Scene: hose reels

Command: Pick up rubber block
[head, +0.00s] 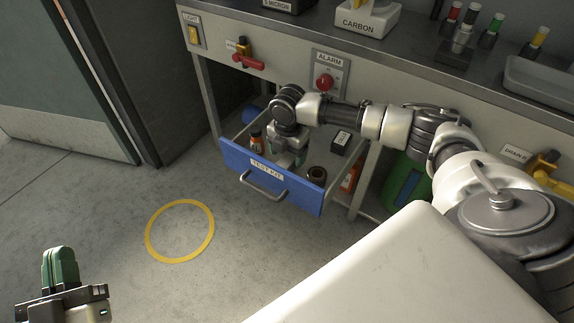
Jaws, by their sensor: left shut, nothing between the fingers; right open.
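A blue drawer (233,167) labelled "TEST KIT" is pulled open under the bench. Inside it at the back right is a small dark block (341,141) with a white label, too small to read; I cannot tell whether it is the rubber block. My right gripper (284,160) points down into the drawer, left of the dark block and apart from it. It is open; its fingertips are partly hidden behind the drawer front.
The drawer also holds an orange bottle (257,139) with a dark cap and a brown round item (317,175). A red alarm button (325,82) is on the bench front above. A yellow ring (150,232) marks clear floor. A green container (391,182) stands under the bench.

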